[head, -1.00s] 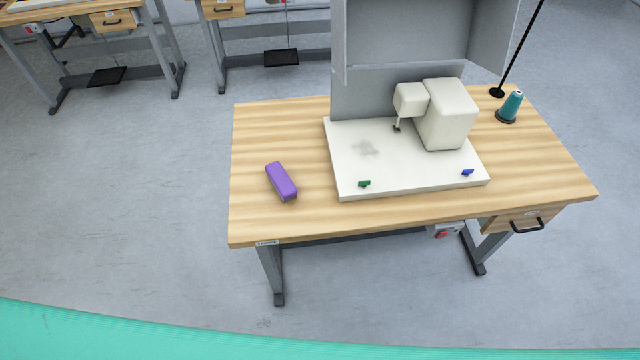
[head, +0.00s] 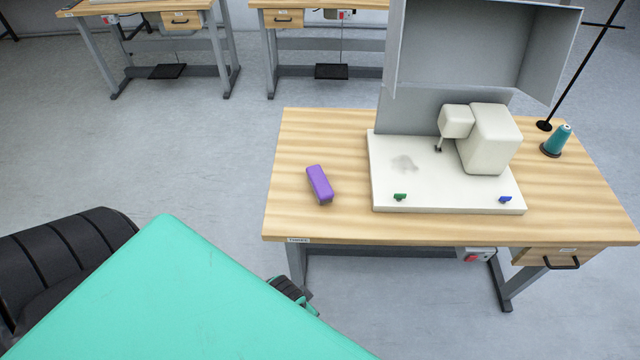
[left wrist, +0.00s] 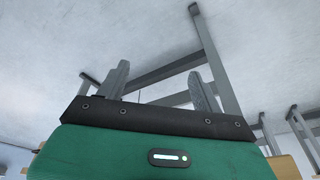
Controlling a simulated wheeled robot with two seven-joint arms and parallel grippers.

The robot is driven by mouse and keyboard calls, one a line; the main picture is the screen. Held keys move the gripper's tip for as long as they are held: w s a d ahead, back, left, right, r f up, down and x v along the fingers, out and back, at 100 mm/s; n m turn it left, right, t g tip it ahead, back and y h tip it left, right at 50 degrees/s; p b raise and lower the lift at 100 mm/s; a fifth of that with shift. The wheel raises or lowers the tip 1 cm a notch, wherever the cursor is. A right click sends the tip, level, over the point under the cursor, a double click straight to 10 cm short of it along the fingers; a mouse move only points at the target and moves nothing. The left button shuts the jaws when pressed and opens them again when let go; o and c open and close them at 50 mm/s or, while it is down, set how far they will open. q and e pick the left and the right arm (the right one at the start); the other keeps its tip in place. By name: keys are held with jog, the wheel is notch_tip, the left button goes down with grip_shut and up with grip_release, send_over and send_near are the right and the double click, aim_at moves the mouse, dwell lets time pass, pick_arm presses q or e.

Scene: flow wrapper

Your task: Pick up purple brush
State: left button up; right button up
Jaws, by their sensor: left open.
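The purple brush (head: 320,184) lies on the left part of the wooden table (head: 420,228), left of the white machine base. In the head view my left arm comes in from the lower left, well short of the brush; its gripper tips are not clearly seen there. In the left wrist view my left gripper (left wrist: 160,85) is open with nothing between its two fingers, and the brush is not in that view. My right gripper is in neither view.
A white machine (head: 487,138) on a base with a green clip (head: 400,197) and a blue clip (head: 505,199) stands right of the brush. A grey panel (head: 470,50) rises behind. A teal thread cone (head: 556,140) stands far right. The tabletop around the brush is clear.

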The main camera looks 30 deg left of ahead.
pick_arm(q)
jog(key=w+d+r+n+h, duration=0.15)
jog(key=w+r, duration=0.25)
jog(key=r, duration=1.1)
notch_tip(320, 180, up, 12)
jog(key=f+n+g+y, duration=0.1)
jog(key=n+g+y, duration=0.15)
jog(key=n, duration=0.85)
send_over(320, 180)
jog(key=shift+g+h, duration=0.25)
jog(key=shift+h, duration=0.15)
notch_tip(320, 180, down, 8)
jog(key=shift+s+d+r+p, duration=0.1)
jog(key=shift+s+r+p, duration=0.05)
jog(key=shift+p, duration=0.2)
jog(key=f, duration=0.3)
jog(key=f+p, duration=0.1)
jog(key=f, duration=0.1)
jog(key=shift+a+f, duration=0.1)
jog(key=shift+a, duration=0.15)
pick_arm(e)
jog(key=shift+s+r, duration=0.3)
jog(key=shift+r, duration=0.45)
